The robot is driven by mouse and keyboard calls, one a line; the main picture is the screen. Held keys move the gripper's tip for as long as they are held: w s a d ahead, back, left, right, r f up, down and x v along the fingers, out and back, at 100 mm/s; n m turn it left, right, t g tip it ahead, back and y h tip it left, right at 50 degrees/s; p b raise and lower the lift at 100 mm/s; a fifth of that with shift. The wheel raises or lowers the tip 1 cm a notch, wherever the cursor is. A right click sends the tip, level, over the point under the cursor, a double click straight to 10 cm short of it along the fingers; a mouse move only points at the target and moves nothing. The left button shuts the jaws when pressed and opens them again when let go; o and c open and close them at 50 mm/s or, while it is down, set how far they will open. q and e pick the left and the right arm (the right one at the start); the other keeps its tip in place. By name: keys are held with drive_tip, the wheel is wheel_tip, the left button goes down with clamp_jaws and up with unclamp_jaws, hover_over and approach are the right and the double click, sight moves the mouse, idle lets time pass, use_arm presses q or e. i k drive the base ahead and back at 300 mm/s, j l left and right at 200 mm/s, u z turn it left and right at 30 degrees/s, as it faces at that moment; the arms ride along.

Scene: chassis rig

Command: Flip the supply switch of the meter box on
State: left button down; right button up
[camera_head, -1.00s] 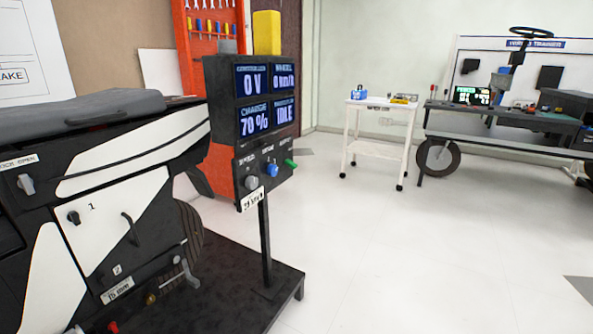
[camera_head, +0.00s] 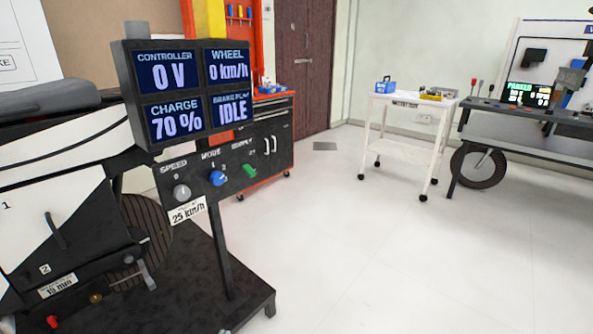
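The meter box (camera_head: 150,165) stands on a post at the left, on a dark platform. Its display (camera_head: 192,92) reads controller 0 V, wheel 0 km/h, charge 70 % and IDLE. Below the display, a panel carries a grey speed knob (camera_head: 182,192), a blue mode knob (camera_head: 217,178) and a green supply switch (camera_head: 249,170) at its right end. The green lever is tilted; its on and off marks are too small to read. Neither of my grippers is in view.
A black and white scooter rig (camera_head: 60,230) fills the left on a dark platform (camera_head: 190,295). An orange-trimmed tool cabinet (camera_head: 270,140) stands behind.

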sight(248, 169)
drive_tip(key=i+l, duration=0.15)
drive_tip(key=l, duration=0.2)
drive_tip(key=i+l+u, duration=0.1)
drive_tip(key=l, duration=0.3)
drive_tip(key=i+l, duration=0.15)
drive_tip(key=l, duration=0.2)
drive_tip(key=i+l+u, duration=0.1)
drive_tip(key=l, duration=0.3)
drive_tip(key=i+l, duration=0.15)
drive_tip(key=l, duration=0.25)
